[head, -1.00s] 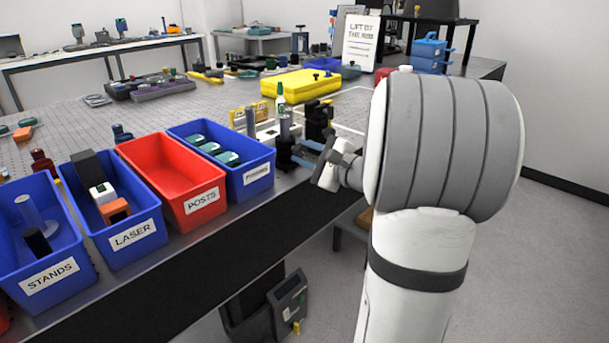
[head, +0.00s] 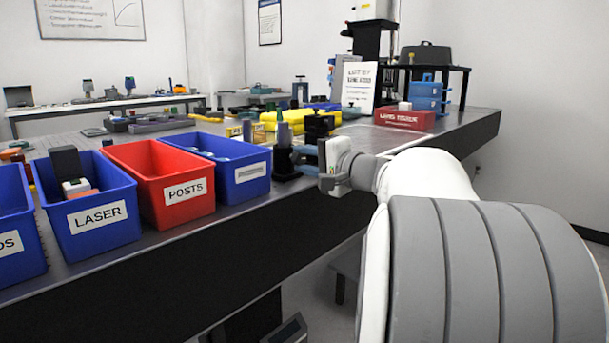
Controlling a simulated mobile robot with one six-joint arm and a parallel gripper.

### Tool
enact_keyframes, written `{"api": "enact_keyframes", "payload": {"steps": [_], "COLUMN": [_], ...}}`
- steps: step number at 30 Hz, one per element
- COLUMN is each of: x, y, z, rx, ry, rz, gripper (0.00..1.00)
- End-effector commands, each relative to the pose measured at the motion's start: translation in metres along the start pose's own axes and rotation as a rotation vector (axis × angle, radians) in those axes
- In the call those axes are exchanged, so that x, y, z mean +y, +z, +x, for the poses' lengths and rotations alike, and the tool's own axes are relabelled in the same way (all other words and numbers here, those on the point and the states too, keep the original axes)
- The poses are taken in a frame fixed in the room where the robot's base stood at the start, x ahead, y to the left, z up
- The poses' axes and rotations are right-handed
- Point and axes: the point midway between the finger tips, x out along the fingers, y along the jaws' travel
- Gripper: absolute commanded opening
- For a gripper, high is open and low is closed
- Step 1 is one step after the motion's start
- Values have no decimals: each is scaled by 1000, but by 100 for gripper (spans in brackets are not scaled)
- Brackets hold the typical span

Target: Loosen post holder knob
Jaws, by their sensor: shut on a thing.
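The black post holder (head: 284,162) stands upright near the table's front edge, right of the rightmost blue bin. A grey post (head: 284,134) rises from its top. My gripper (head: 302,160) reaches in from the right, its fingers pointing left at the side of the post holder. It is shut on a small part at that side, where the knob would be. The knob itself is hidden by the fingers and too small to make out.
A blue bin (head: 240,192), the red POSTS bin (head: 188,212) and the blue LASER bin (head: 102,238) line the front edge to the left. A black mount (head: 318,127) and yellow case (head: 272,118) stand behind. A red box (head: 404,120) sits back right.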

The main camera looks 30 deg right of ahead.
Motion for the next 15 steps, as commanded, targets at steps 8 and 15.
{"api": "enact_keyframes", "payload": {"steps": [8,15], "x": [3,3], "y": [1,1], "z": [0,0], "rx": [-3,-4], "ry": [5,5], "rz": [-33,-33], "gripper": [6,6]}}
